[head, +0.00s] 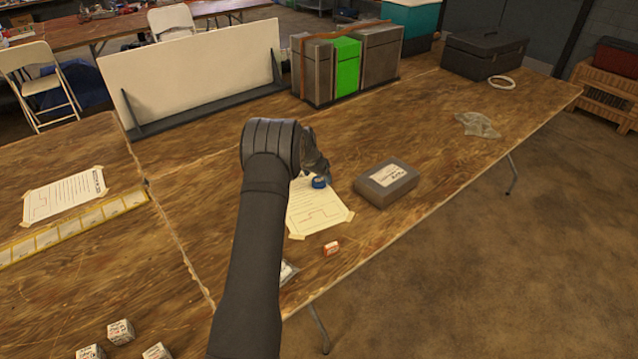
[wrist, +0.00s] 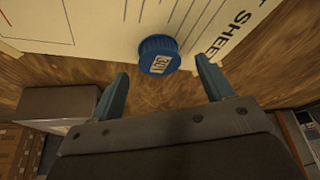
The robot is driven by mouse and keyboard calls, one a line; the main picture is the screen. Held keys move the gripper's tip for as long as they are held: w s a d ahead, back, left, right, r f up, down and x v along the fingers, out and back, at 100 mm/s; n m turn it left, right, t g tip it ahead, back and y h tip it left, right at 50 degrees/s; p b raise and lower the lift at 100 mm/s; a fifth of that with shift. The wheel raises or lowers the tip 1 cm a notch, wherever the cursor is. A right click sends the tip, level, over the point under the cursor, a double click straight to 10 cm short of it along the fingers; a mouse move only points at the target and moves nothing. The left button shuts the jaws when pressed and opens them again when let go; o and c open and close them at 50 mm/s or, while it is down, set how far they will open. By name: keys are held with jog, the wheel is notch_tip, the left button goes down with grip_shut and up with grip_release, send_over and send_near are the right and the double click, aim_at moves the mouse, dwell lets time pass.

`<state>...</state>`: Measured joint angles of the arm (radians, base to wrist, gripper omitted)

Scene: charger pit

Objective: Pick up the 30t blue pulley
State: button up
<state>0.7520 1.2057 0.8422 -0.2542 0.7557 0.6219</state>
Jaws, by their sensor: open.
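The blue pulley (head: 319,182) is a small toothed blue cylinder on the far part of a taped paper sheet. In the wrist view the blue pulley (wrist: 160,55) shows a white label that seems to read 30T. It stands at the sheet's edge, just beyond the fingertips and roughly between their lines. My gripper (wrist: 163,82) is open, with its two blue-grey fingers apart and nothing between them. In the head view my gripper (head: 325,175) is beside the pulley, partly hidden by my wrist. I cannot tell its exact height above the table.
A grey labelled box (head: 387,184) lies right of the paper sheet (head: 318,212). A small red-and-white box (head: 331,248) is nearer the front edge. A white panel (head: 190,75) and a strapped case (head: 347,65) stand behind. The table's right side is mostly clear.

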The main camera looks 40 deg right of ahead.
jog(key=shift+x, duration=1.1)
jog(key=c, duration=1.1)
jog(key=shift+r, duration=0.1)
